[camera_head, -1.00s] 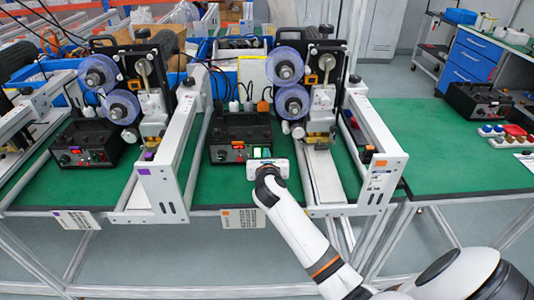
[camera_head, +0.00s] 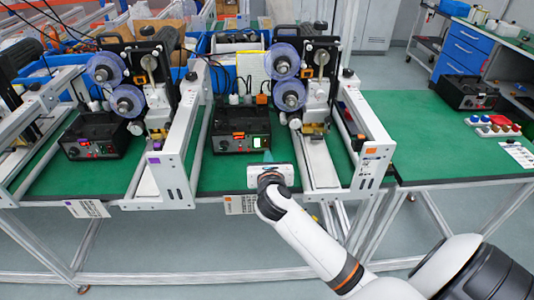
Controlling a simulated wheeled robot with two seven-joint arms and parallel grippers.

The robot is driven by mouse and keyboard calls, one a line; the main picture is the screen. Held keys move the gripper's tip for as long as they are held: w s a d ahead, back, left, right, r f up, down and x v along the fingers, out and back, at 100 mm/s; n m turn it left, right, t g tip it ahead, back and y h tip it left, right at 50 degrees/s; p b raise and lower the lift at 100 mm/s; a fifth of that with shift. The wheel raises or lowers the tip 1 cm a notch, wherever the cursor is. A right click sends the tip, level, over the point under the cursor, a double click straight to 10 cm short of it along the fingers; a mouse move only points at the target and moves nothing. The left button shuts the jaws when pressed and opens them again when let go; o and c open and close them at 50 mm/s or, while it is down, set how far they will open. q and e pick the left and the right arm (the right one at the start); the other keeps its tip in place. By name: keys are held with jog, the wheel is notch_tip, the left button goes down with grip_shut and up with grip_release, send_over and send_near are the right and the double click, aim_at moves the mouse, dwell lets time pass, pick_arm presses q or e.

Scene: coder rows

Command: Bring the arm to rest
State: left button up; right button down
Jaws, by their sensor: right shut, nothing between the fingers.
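My right arm comes in from the lower right, white with an orange band. My right gripper (camera_head: 268,160) is over the front part of the green bench, just in front of the black control box (camera_head: 240,130) with its lit display and red switches. The fingers are mostly hidden behind the gripper's white body; it holds nothing that I can see. There is a small gap of green bench between the gripper and the box. My left gripper is not in view.
White frames of the coder machines (camera_head: 174,178) and (camera_head: 371,165) stand on both sides of the gripper. A second control box (camera_head: 99,137) stands at left. The green bench at right (camera_head: 420,140) is largely clear, with coloured knobs (camera_head: 495,125) at its far side.

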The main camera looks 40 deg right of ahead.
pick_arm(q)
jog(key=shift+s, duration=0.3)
pick_arm(e)
jog(key=shift+s+a+r, duration=0.35)
jog(key=shift+s, duration=0.25)
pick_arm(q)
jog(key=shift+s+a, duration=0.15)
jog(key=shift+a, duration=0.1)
